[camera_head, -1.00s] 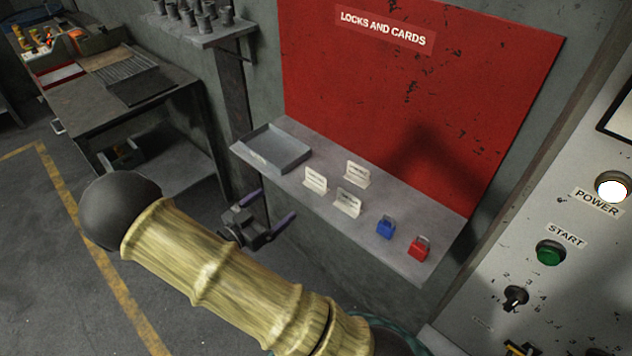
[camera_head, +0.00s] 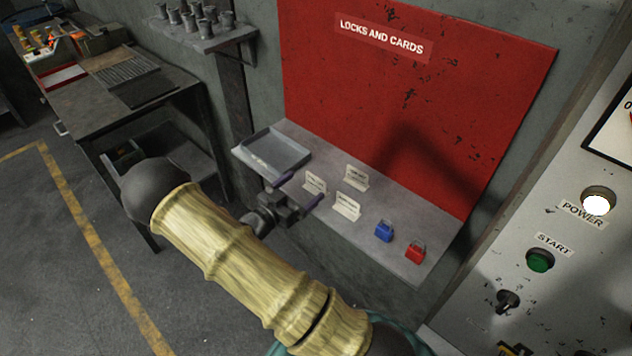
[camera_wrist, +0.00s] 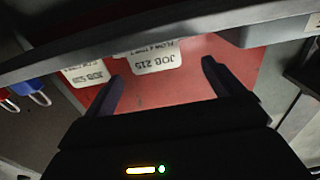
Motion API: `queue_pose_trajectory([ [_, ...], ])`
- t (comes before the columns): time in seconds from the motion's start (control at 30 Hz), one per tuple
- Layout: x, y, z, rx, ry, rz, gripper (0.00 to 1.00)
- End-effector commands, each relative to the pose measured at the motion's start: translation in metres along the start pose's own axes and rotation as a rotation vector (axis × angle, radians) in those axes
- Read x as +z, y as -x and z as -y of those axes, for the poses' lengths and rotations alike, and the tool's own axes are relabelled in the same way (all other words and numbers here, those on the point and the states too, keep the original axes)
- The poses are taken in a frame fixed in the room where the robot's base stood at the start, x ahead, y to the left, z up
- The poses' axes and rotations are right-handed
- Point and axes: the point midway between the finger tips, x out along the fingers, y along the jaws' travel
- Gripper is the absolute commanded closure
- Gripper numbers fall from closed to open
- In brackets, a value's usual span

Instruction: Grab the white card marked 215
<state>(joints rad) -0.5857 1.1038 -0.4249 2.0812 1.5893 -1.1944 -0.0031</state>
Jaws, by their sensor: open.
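The white card marked 215 (camera_wrist: 158,63) shows upside down in the wrist view, between my two fingers in the picture. A shelf edge crosses above it there and hides part of it. In the head view three small white cards stand on the shelf: a left card (camera_head: 314,184), a rear card (camera_head: 357,176) and a front right card (camera_head: 347,206). Their print is too small to read there. My gripper (camera_head: 301,190) is open and empty at the shelf's front edge, close to the left card. I see no contact with a card.
The grey shelf (camera_head: 385,265) sits below a red board (camera_head: 420,110). A grey tray (camera_head: 305,157) is at its left end. A blue padlock (camera_head: 384,232) and a red padlock (camera_head: 415,252) are at right. A control panel (camera_head: 570,280) stands right of the shelf.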

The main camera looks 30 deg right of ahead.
Motion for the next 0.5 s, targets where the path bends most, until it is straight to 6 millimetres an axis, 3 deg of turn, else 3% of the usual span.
queue_pose_trajectory([
  [0.17,-0.001,-0.021,0.0,0.001,0.0,0.0,0.07],
  [0.5,0.0,-0.023,0.0,0.0,0.0,0.0,0.07],
])
